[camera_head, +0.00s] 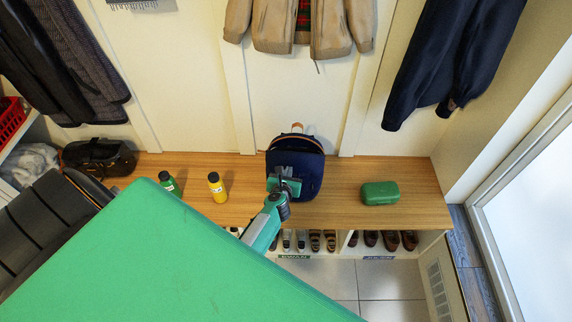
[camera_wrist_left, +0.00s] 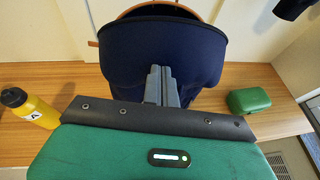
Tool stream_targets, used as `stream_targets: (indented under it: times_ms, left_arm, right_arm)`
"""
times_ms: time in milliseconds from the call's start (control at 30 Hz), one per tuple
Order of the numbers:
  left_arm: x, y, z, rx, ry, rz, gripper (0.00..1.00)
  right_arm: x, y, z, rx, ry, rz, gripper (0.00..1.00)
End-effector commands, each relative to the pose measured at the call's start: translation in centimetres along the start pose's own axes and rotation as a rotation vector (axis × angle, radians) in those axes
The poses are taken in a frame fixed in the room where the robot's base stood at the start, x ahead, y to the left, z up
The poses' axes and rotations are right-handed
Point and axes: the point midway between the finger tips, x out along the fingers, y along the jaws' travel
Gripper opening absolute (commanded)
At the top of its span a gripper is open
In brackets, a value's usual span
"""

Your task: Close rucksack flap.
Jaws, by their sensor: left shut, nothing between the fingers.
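The navy rucksack (camera_head: 312,178) stands upright on the wooden bench against the wall, with a tan loop at its top. Its rounded upper part (camera_head: 297,145) shows a dark area edged by a rim; I cannot tell clearly how far the flap is folded. In the left wrist view the navy rucksack (camera_wrist_left: 160,45) fills the top middle, with a brown curved edge behind it. My left gripper (camera_head: 285,186) is in front of the rucksack's front face. Its fingers (camera_wrist_left: 159,84) are shut and empty, pointing at the navy cloth; contact is unclear. My right gripper is not in view.
A yellow bottle (camera_head: 217,187) and a green bottle (camera_head: 168,183) stand left on the bench (camera_head: 340,205). A green case (camera_head: 380,193) lies to the right. Shoes (camera_head: 390,240) fill the cubbies below. Jackets (camera_head: 300,25) hang above. Bench space beside the rucksack is clear.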

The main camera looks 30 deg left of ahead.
Motion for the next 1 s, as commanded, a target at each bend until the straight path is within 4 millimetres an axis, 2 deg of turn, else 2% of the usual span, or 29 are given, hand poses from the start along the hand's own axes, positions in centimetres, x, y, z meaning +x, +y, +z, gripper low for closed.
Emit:
stream_targets:
  times_ms: [100, 433, 700, 1000]
  left_arm:
    - [0.5, -0.2, 1.4, -0.002, -0.001, 0.0, 0.0]
    - [3.4, 0.1, 3.3, -0.003, -0.001, 0.0, 0.0]
    - [5.2, 0.3, 4.1, -0.001, 0.0, -0.001, 0.0]
    - [6.1, 0.4, 4.4, -0.001, 0.0, 0.0, 0.0]
  right_arm:
    - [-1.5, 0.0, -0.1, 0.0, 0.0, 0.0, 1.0]
    - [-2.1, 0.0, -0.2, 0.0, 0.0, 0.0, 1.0]
    - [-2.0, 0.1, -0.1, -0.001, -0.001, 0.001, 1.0]
    - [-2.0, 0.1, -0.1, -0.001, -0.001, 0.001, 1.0]
